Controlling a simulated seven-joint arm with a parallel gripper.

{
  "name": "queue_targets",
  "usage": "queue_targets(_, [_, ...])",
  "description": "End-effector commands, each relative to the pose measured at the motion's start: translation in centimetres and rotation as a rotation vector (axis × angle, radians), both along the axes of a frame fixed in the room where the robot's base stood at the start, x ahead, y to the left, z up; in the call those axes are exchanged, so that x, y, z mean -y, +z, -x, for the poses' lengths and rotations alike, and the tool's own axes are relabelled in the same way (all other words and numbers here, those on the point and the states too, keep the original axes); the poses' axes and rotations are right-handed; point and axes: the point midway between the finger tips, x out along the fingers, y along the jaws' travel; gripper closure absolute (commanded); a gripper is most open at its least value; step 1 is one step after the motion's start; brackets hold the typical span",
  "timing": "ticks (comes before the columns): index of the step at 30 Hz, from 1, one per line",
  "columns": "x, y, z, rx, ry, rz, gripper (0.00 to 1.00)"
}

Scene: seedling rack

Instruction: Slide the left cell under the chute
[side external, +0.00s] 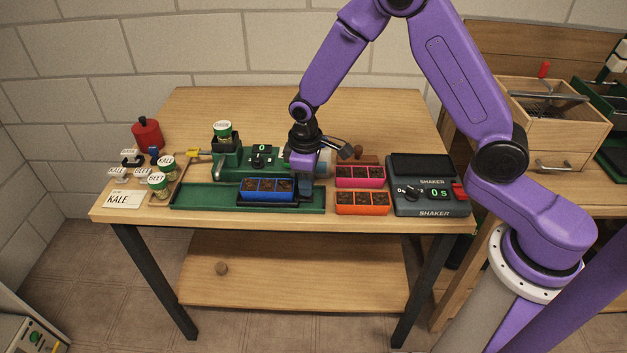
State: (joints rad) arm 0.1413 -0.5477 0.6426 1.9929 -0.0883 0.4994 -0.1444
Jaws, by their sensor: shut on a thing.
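A blue tray (268,196) with three soil-filled cells sits on a black carrier (303,208) in the long green trough (205,198), right of its middle. Its left cell (252,185) shows dark soil. A green seeder (229,160) with a green-lidded jar (222,130) stands behind the trough, left of the blue tray; I cannot make out its chute opening. My gripper (301,188) points down at the right end of the blue tray and is shut, apparently on the carrier's right end. Its fingers hide the exact grip.
A counter (261,150) reading 0 stands behind the blue tray. Pink (360,176) and orange (361,203) trays and the shaker (430,192) stand to the right. Seed jars (158,185) and a KALE card (122,199) are at left. The trough's left part is empty.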

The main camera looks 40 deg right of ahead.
Motion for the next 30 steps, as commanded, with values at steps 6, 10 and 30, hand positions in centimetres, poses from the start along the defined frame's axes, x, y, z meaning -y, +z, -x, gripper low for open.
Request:
queue_targets(6, [-3.0,0.0,-3.0,0.004,0.002,-0.001,1.00])
queue_targets(10, [-4.3,0.0,-4.3,0.004,0.002,-0.001,1.00])
queue_targets(30, [-5.3,0.1,-5.3,0.003,0.001,-0.001,0.52])
